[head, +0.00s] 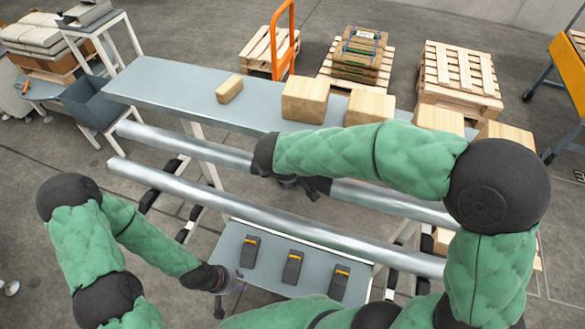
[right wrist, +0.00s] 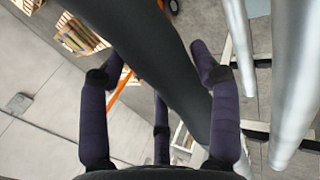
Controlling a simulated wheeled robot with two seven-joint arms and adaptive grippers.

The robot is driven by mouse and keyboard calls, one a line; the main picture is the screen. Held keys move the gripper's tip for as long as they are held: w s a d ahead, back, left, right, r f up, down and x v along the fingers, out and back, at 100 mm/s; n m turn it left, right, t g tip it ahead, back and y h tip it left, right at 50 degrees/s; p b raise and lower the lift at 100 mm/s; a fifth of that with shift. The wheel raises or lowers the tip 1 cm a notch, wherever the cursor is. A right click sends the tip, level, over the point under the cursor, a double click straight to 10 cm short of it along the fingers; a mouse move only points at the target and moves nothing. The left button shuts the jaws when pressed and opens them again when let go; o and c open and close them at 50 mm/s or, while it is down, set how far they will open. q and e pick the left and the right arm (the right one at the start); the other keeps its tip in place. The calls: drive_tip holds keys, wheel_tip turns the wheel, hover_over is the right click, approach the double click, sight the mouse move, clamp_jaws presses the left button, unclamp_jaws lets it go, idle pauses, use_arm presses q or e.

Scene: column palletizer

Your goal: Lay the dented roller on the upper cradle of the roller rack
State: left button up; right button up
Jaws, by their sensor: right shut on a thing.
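Two long silver rollers cross the head view, a far one (head: 185,147) and a near one (head: 260,212), roughly parallel and apart. My right gripper (head: 302,186) is over the far one, mostly hidden by my arm. In the right wrist view, a dark, shaded cylinder (right wrist: 130,40) runs between the fingers of my right gripper (right wrist: 152,72), which is shut on it; I take it for the dented roller, though no dent shows. Two silver rollers (right wrist: 237,60) lie to its right. My left gripper (head: 228,288) is empty, low beside the lower shelf, its fingers apart.
A long grey table (head: 180,88) behind the rollers bears several cartons (head: 305,98). Black devices (head: 292,267) stand on a lower grey shelf (head: 268,270). Pallets (head: 460,75) and an orange frame (head: 283,40) stand farther back. A grey bin (head: 93,105) is at left.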

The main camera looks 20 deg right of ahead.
drive_tip(key=shift+w+d+r, duration=0.4)
drive_tip(key=shift+w+r, duration=0.25)
drive_tip(key=shift+r, duration=0.1)
drive_tip(key=shift+w+f, duration=0.1)
drive_tip(key=shift+f+b, duration=0.4)
drive_tip(key=shift+b, duration=0.1)
drive_tip(key=shift+f+b, duration=1.1)
drive_tip(key=shift+f, duration=0.45)
drive_tip(key=b+x, duration=0.2)
drive_tip(key=x, duration=0.1)
drive_tip(key=b+x, duration=0.1)
drive_tip(key=shift+s+a+f, duration=0.2)
drive_tip(key=shift+s+f, duration=0.1)
drive_tip(key=shift+f, duration=0.1)
